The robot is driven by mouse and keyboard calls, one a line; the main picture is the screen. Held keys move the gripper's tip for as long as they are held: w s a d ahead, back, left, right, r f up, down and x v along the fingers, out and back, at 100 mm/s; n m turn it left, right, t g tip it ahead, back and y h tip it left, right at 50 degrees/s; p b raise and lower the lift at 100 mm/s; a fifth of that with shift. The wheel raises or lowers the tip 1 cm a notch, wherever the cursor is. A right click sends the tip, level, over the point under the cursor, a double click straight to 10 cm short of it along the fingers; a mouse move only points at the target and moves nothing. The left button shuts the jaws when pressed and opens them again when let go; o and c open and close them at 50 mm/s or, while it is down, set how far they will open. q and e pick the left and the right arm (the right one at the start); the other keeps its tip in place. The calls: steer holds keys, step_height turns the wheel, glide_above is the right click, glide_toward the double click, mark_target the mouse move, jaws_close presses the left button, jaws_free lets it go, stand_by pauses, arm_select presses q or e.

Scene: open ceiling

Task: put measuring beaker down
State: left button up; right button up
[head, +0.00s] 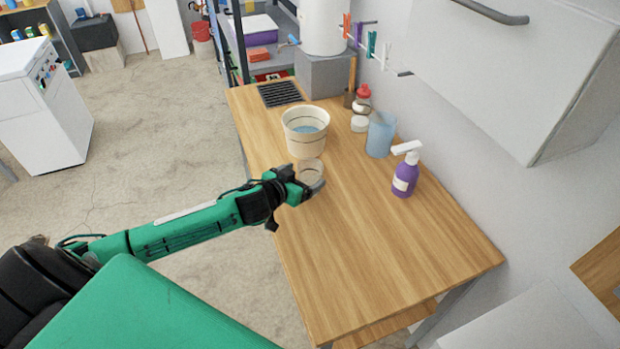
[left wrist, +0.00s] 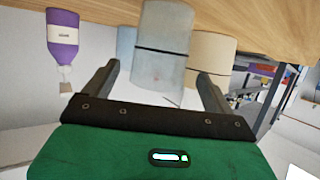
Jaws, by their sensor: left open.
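The measuring beaker (head: 312,171), a clear greyish cylinder, stands upright on the wooden table, in front of the cream bucket. My left gripper (head: 306,189) is at the near side of the beaker, low over the table. In the left wrist view, which is upside down, the beaker (left wrist: 163,45) shows between the two spread fingers (left wrist: 158,72), with a gap on each side. The left gripper is open and grips nothing. How deep the beaker sits between the fingers is hard to tell. My right gripper is not in view.
A wall cabinet (head: 520,75) overhangs the right side. The table's near part is clear.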

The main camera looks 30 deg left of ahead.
mark_target(316, 168)
arm_select(q)
steer(key=shift+p+x, duration=0.5)
steer(key=shift+x, duration=1.5)
steer(key=shift+d, duration=0.1)
steer(key=c, duration=1.1)
